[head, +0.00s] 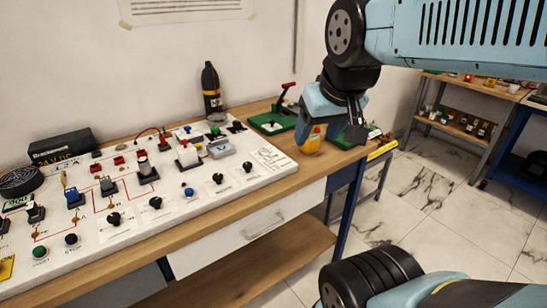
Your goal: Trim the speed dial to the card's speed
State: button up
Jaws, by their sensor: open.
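Several black knobs stand on the white sloped panel (205,208): a knob at front left (113,219), one beside it (156,203), and two toward the right (218,179) and (247,166). Their labels are too small to read, so I cannot tell which is the speed dial. A printed paper (185,8) hangs on the wall, cut off by the top edge. I cannot tell whether it is the card. My gripper (356,132) is open and points down above the bench's right end, right of the panel and apart from the knobs. It seems empty.
Switches, wires and buttons crowd the panel's left and middle. A small display (18,203) sits at far left. A black bottle (211,90) stands behind the panel. A green-based lever (272,121) and a yellow-orange item (311,142) are near my gripper. The tiled floor at right is clear.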

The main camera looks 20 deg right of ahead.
aim_at(114, 218)
jog(key=u, duration=0.1)
jog(key=k, duration=0.5)
jog(key=u, duration=0.85)
jog(key=i, duration=0.6)
jog(key=z, duration=0.3)
